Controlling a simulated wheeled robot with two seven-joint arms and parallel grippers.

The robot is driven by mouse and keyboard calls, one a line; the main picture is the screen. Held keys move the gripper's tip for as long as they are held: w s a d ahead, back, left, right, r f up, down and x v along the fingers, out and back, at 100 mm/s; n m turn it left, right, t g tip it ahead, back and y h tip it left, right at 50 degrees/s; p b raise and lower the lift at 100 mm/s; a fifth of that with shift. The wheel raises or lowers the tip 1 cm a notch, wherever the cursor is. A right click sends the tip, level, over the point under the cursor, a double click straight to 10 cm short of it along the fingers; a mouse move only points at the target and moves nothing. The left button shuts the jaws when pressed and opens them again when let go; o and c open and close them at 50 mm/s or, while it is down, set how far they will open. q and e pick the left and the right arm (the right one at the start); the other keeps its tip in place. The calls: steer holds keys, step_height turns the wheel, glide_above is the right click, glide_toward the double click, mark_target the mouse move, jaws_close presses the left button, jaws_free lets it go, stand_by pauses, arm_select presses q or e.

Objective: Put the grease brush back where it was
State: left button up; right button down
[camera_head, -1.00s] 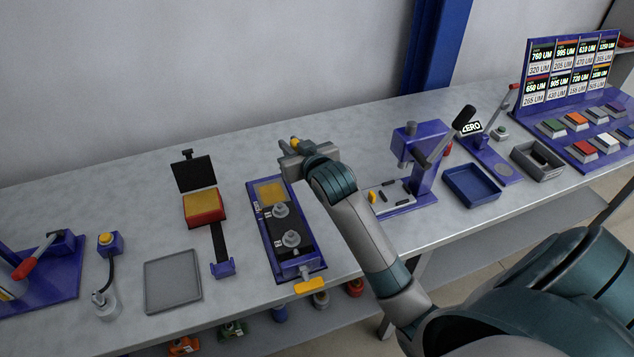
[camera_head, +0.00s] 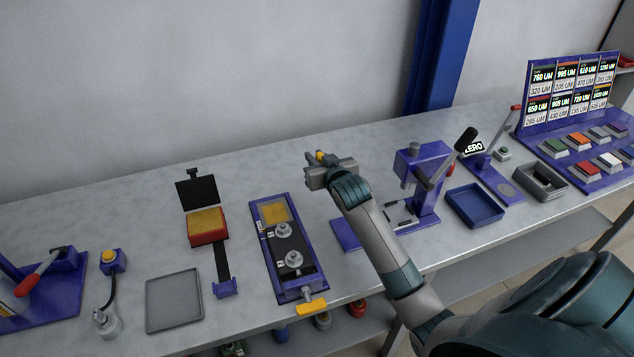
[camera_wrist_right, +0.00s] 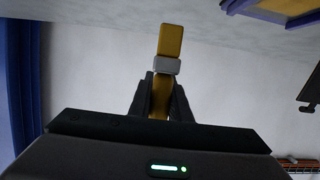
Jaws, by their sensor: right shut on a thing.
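My right gripper (camera_head: 322,167) is shut on the grease brush, which shows in the right wrist view as a yellow bar (camera_wrist_right: 171,42) with a pale grey band (camera_wrist_right: 167,66). The jaws grip it below the band, and its lower part is between them. In the head view only a small yellow bit of the brush (camera_head: 321,156) shows at the gripper. The gripper is over the back of the bench, between the blue fixture with two grey knobs (camera_head: 264,250) and the blue press (camera_head: 420,165). My left gripper is not in view.
My right forearm hides part of the press base (camera_head: 346,234). A blue tray (camera_head: 474,206) and a grey box (camera_head: 540,182) stand to the right. A flat grey tray (camera_head: 173,301) and a red-yellow pad box (camera_head: 207,227) stand to the left. The rear bench strip is clear.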

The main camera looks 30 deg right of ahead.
steer(key=shift+f, duration=1.7)
steer(key=shift+f+p, duration=0.55)
steer(key=shift+f, duration=1.3)
steer(key=shift+f, duration=0.15)
steer(key=c, duration=1.6)
jaws_free()
steer(key=shift+c, duration=0.2)
